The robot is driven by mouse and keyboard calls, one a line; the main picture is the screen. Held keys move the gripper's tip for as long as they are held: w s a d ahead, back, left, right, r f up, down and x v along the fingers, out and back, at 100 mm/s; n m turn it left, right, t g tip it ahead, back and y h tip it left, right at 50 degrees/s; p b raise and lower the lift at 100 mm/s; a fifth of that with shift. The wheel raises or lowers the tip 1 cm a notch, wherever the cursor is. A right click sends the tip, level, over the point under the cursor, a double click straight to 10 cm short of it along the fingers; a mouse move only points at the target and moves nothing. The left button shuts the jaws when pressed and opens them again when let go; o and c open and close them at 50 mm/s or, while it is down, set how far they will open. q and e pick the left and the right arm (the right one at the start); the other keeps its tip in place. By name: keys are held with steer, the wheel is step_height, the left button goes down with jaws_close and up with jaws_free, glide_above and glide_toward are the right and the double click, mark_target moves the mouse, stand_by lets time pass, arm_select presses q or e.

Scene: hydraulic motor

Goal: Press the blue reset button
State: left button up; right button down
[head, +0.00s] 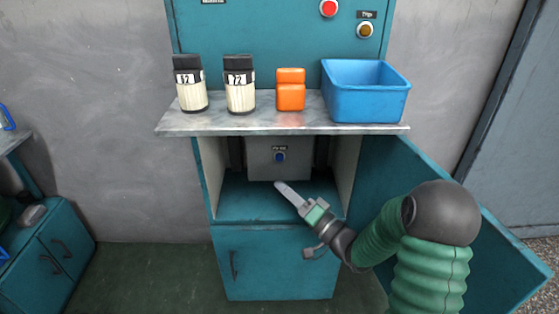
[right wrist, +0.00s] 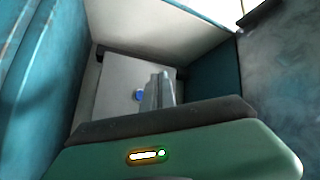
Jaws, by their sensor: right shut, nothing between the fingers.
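The blue reset button (head: 280,157) is on the front of a grey box (head: 262,170) inside the open compartment under the shelf. In the right wrist view the blue button (right wrist: 138,95) shows just left of my fingers, on the grey box's face (right wrist: 118,75). My right gripper (head: 281,187) is shut and empty. In the head view its fingertips appear just below the button, at the compartment opening. The gap between fingertips and button cannot be told exactly. My left gripper is in neither view.
A teal cabinet door (head: 400,180) stands open at the right, behind my right arm. The shelf (head: 300,122) above holds two labelled jars (head: 191,90) (head: 240,90), an orange container (head: 290,92) and a blue bin (head: 365,98). A red button (head: 328,8) is on the upper panel.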

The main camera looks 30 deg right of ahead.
mark_target(280, 158)
steer(key=w+d+b, duration=0.1)
steer(key=w+d, duration=0.3)
steer(key=w, duration=0.3)
steer(key=shift+w+d, duration=0.15)
steer(key=shift+d, duration=0.1)
stand_by(1.8)
steer(key=shift+w+d+p, duration=0.2)
steer(key=shift+w+p, duration=0.1)
steer(key=shift+w, duration=0.05)
